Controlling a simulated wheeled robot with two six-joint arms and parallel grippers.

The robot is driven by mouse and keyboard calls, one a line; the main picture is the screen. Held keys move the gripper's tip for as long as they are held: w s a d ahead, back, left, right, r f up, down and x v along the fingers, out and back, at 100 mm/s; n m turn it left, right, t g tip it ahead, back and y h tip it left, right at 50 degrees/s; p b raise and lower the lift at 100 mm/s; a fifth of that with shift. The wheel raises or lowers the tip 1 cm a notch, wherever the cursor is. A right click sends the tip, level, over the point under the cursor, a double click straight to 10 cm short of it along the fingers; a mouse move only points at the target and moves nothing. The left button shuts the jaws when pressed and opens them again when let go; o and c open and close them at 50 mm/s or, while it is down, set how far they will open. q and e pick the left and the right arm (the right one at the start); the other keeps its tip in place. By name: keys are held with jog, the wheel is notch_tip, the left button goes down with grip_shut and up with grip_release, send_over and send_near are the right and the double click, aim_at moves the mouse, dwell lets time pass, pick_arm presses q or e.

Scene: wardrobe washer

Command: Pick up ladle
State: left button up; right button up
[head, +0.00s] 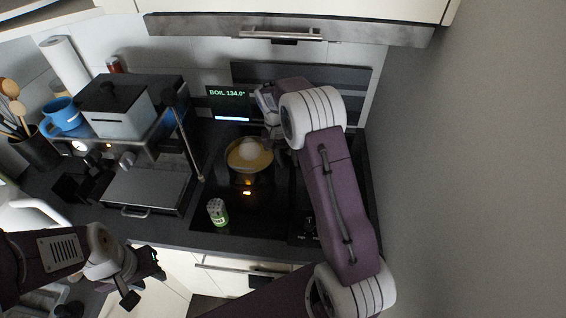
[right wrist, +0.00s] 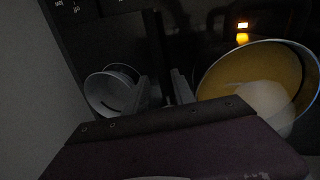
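In the right wrist view, a pale round cup-like piece (right wrist: 106,93), possibly the ladle's bowl, lies left of my right gripper (right wrist: 161,82). The gripper's two grey fingers are apart, and a dark upright bar shows beyond the gap. I cannot tell whether that bar is a handle. In the head view, my right gripper (head: 266,105) is behind the pot, and my right arm hides much of that area; I cannot make out the ladle there. My left gripper (head: 142,278) hangs empty in front of the counter, its fingers apart.
A pot with yellow contents and a pale lump (head: 249,155) stands on the dark hob; it also shows in the right wrist view (right wrist: 268,82). A green-and-white shaker (head: 217,212) stands in front. A coffee machine (head: 148,190) is left. A screen (head: 230,104) reads BOIL 134.0°.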

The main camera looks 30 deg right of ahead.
aim_at(292, 178)
jog(key=f, duration=0.2)
jog(key=s+f, duration=0.1)
jog(key=shift+d+f+p, duration=0.3)
jog(key=shift+d+p, duration=0.1)
jog(key=shift+w+f, duration=0.15)
jog(key=shift+f, duration=0.3)
jog(key=f, duration=0.2)
jog(key=f+p, duration=0.1)
jog(key=f, duration=0.1)
jog(key=shift+s+d, duration=0.15)
jog(key=shift+s, duration=0.25)
jog(key=shift+d+f, duration=0.15)
jog(key=shift+f, duration=0.3)
grip_shut()
